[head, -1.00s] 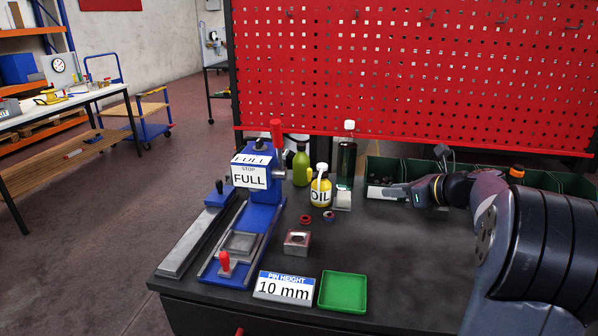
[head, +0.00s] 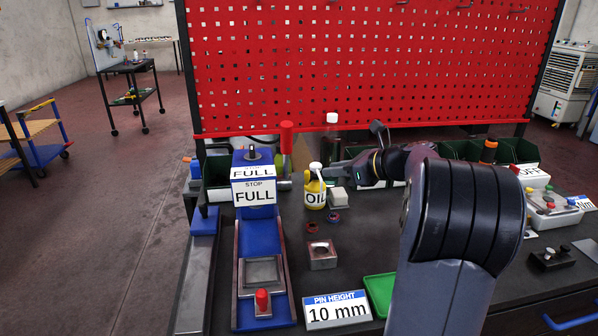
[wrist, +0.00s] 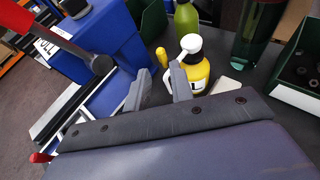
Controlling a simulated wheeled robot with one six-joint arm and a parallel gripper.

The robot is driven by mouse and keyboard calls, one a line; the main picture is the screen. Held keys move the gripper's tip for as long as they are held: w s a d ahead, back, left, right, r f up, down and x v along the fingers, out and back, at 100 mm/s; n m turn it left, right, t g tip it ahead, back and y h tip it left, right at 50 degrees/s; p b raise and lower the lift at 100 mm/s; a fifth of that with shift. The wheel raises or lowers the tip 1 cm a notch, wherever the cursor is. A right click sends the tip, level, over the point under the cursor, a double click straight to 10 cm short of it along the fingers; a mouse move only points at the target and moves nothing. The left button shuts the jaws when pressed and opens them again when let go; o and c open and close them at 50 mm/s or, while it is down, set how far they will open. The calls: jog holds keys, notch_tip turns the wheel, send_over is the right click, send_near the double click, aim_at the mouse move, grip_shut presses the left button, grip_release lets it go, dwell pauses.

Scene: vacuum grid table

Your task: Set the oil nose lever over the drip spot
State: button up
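A yellow oil bottle (head: 315,195) with a white top and an OIL label stands upright behind the metal block on the black table. In the wrist view the bottle (wrist: 196,75) is just beyond my right finger, and a small yellow part (wrist: 162,58) shows left of it. My gripper (wrist: 160,84) has its two fingers apart with nothing between them. In the head view my gripper (head: 334,172) reaches in from the right, close to the bottle; whether it touches is unclear. No marked drip spot can be made out.
A blue press (head: 254,220) with a red-handled lever (head: 286,137) stands left of the bottle. A metal block (head: 322,255), small rings (head: 312,227), a green tray (head: 380,292) and a PIN HEIGHT sign (head: 337,310) lie in front. A green bottle (wrist: 187,18) and dark bins stand behind.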

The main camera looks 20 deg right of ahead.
aim_at(309, 172)
jog(key=x, duration=0.9)
jog(key=shift+w+a+f, duration=0.1)
jog(key=shift+w+f, duration=0.05)
jog(key=shift+w, duration=0.1)
grip_shut()
